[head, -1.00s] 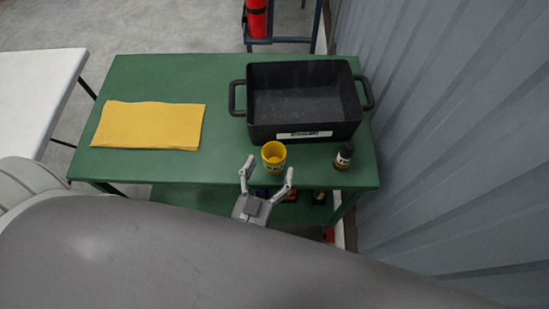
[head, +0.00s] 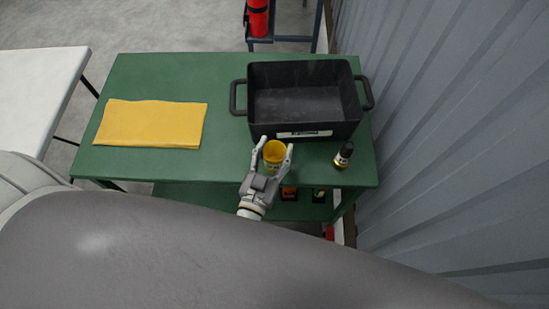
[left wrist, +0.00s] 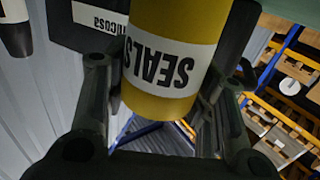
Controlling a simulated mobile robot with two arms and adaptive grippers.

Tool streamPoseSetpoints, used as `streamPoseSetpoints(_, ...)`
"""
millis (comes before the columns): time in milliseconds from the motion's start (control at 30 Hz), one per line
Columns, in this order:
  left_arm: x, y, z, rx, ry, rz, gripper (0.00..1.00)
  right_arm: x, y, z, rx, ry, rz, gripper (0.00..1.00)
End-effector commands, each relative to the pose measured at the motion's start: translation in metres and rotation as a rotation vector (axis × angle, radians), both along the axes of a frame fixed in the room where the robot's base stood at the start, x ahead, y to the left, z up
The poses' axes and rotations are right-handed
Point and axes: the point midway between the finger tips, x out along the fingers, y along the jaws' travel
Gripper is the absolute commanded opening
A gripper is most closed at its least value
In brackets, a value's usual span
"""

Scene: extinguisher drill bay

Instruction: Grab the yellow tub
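The yellow tub (head: 274,158) stands upright at the green table's front edge, just in front of the black bin. In the left wrist view the tub (left wrist: 172,60) fills the upper middle, with a white "SEALS" label upside down. My left gripper (head: 275,146) has one finger on each side of the tub. The fingers are close to its sides, and a narrow gap seems to show in the head view. I cannot tell for sure whether either finger touches it. My right gripper is not in view.
The black bin (head: 348,134) with handles stands right behind the tub. A small dark bottle (head: 343,156) stands to the right. A folded yellow cloth (head: 150,124) lies at the left of the green table (head: 225,80). A corrugated wall (head: 440,120) closes the right side.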

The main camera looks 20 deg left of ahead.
Motion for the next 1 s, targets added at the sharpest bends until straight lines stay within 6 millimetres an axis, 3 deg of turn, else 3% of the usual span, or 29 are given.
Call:
streamPoseSetpoints(33,0.0,0.0,0.0,0.0,0.0,0.0,0.38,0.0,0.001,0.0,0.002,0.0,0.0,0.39)
streamPoseSetpoints(167,0.0,0.0,0.0,0.0,0.0,0.0,0.22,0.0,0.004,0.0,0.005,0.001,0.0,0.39)
streamPoseSetpoints(567,0.0,0.0,0.008,-0.001,-0.002,0.001,0.22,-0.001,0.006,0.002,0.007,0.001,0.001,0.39)
streamPoseSetpoints(767,-0.002,0.001,0.038,-0.003,-0.002,0.003,0.22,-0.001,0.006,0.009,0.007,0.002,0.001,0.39)
streamPoseSetpoints(1000,-0.046,0.02,0.091,0.0,0.001,0.002,0.22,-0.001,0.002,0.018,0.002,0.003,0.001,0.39)
